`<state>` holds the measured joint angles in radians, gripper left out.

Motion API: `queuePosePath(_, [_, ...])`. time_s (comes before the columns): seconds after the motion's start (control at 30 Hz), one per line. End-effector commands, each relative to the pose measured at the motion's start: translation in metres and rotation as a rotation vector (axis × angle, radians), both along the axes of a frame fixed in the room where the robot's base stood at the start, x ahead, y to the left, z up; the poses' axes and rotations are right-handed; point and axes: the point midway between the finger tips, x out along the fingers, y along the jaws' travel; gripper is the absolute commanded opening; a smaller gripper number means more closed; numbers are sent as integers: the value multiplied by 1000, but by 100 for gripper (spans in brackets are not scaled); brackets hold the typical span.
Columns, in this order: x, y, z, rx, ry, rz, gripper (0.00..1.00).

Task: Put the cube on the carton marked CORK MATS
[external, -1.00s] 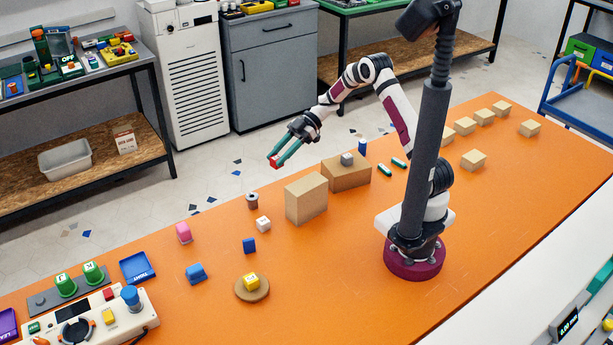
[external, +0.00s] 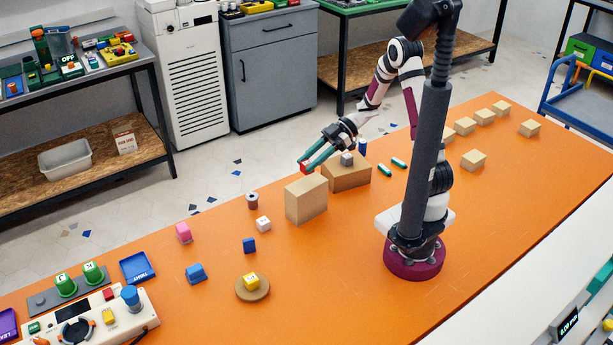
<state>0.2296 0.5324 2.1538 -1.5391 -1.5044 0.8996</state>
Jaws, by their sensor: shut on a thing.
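My gripper (external: 307,166) is shut on a red cube (external: 304,168), which hangs at its fingertips. In the picture the cube lies just above the back edge of the taller front carton's top. Its exact height and depth over that carton cannot be told. The front carton (external: 306,205) is plain tan on the sides I see. A lower, wider carton (external: 348,178) stands right behind it, with a grey cube (external: 347,159) on top. No CORK MATS lettering is readable on either carton.
A dark cup-like object (external: 252,201) and a white cube (external: 263,224) stand left of the cartons. A yellow cube (external: 251,281) sits on a round wooden disc. Small green cylinders (external: 385,170) lie right of the lower carton. The orange table (external: 340,290) is clear in front.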

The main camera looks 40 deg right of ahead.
Motion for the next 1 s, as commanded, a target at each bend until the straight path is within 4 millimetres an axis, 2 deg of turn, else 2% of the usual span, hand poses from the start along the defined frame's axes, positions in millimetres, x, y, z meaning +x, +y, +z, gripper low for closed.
queuePosePath(0.1, [0, 2, -24, 1, 8, -3, 0])
queuePosePath(0.2, [0, 2, -38, 1, 4, -2, 0])
queuePosePath(0.57, [1, 2, -43, 0, 1, -2, 0])
queuePosePath(0.6, [1, 1, -42, 0, 0, -1, 46])
queuePosePath(0.7, [1, 1, -42, 0, 0, -1, 64])
queuePosePath(0.73, [1, 1, -42, 0, 0, -1, 68])
queuePosePath(1.0, [1, 1, -41, 0, 0, -1, 68])
